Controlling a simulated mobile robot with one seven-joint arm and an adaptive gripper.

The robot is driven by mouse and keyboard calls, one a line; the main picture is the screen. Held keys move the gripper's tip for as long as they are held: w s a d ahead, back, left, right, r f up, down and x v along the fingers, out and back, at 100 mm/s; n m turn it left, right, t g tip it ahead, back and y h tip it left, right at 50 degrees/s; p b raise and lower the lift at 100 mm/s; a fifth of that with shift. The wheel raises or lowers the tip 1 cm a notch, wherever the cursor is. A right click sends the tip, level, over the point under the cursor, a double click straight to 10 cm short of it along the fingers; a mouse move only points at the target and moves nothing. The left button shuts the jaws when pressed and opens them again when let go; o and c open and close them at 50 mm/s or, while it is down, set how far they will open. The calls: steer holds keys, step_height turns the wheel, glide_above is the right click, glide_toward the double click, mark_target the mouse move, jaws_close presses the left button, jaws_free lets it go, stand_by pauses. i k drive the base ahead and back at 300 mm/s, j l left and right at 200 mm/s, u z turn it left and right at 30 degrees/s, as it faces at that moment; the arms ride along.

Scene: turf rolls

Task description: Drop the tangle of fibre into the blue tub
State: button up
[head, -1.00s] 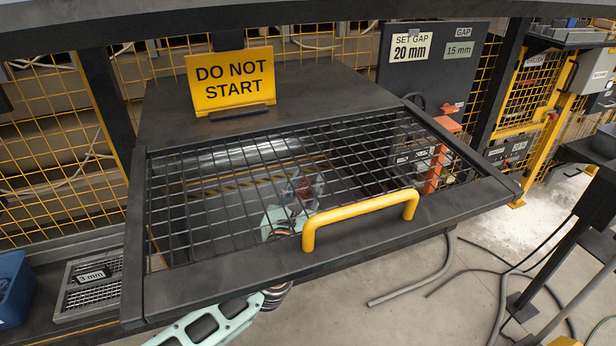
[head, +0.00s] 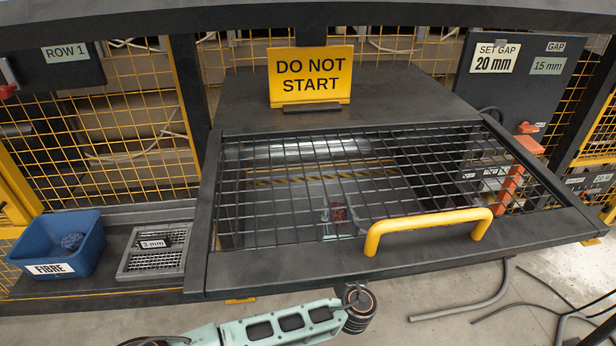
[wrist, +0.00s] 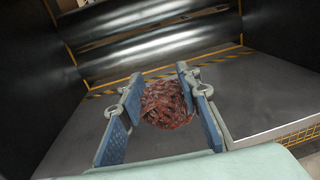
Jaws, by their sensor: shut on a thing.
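My gripper (wrist: 160,108) is shut on a reddish-brown tangle of fibre (wrist: 169,103), which sits between its two blue fingers in the wrist view. In the head view the tangle (head: 339,212) shows small and partly hidden behind the mesh guard, inside the machine. The blue tub (head: 88,258), labelled FIBRE, stands at the far left of the head view. The gripper is well to the right of the tub.
A black mesh guard (head: 226,262) with a yellow handle (head: 425,230) covers the machine above my gripper. A grey mesh tray (head: 153,262) marked 3 mm lies between tub and machine. In the wrist view, metal rollers (wrist: 150,20) lie beyond the tangle.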

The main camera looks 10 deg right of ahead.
mark_target(95, 255)
steer(key=k+j, duration=0.1)
steer(key=j, duration=0.4)
steer(key=k+j+u, duration=0.1)
steer(key=j, duration=0.45)
steer(key=i+j, duration=0.1)
steer(key=j, duration=0.4)
steer(key=i+j, duration=0.1)
steer(key=j, duration=0.45)
steer(key=i+j, duration=0.1)
steer(key=j, duration=0.4)
steer(key=i+j, duration=0.1)
steer(key=j, duration=0.4)
steer(key=i+j, duration=0.1)
steer(key=j, duration=0.45)
